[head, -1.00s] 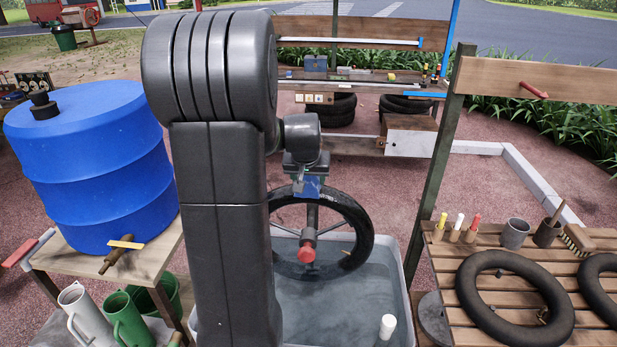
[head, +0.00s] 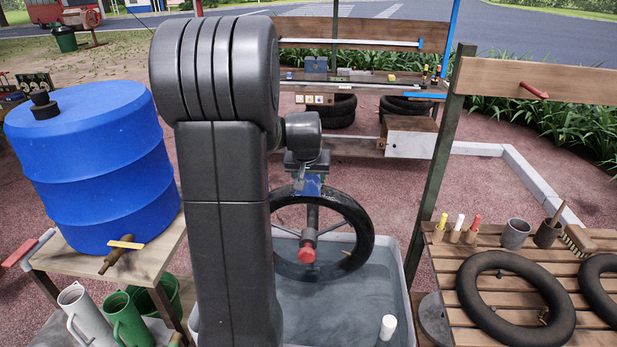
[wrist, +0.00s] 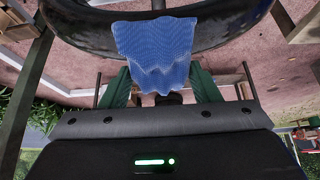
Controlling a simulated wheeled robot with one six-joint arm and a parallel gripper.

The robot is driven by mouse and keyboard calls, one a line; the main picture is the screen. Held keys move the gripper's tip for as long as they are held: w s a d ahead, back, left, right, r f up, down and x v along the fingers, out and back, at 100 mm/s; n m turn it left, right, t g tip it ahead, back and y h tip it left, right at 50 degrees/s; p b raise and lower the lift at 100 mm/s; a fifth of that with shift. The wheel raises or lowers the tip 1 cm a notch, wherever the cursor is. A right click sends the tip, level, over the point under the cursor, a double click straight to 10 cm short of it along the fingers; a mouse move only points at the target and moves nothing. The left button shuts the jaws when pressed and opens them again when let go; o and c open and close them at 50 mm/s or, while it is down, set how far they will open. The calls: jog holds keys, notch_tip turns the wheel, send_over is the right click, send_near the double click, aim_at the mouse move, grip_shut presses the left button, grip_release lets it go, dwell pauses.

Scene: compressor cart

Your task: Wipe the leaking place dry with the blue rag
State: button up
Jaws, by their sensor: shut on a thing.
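The blue rag (wrist: 155,52) is held in my gripper (wrist: 163,92), with its loose part spread toward the black tyre (wrist: 225,25) in the wrist view. In the head view my gripper (head: 308,172) and the rag (head: 309,186) are at the top of the wheel's tyre (head: 357,220). The rag overlaps the tyre there; I cannot tell how firmly it presses. The wheel stands upright over a grey water tub (head: 405,300), with a red-capped hub (head: 307,254) at its middle. The leaking place itself cannot be made out; the rag and gripper cover part of the tyre.
A blue barrel (head: 90,165) stands on a wooden stand at left, above watering cans (head: 122,318). A slatted bench (head: 445,290) with inner tubes (head: 513,340), a brush and markers is at right. A white cylinder (head: 387,327) stands at the tub's front right.

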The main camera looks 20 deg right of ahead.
jog(key=shift+w+d, duration=0.25)
jog(key=shift+w, duration=0.25)
jog(key=shift+w, duration=0.1)
jog(key=shift+w+d, duration=0.2)
jog(key=shift+w, duration=0.1)
jog(key=shift+s, duration=0.1)
jog(key=shift+s+a, duration=0.1)
jog(key=shift+s+a, duration=0.15)
jog(key=shift+s, duration=0.15)
jog(key=shift+s, duration=0.1)
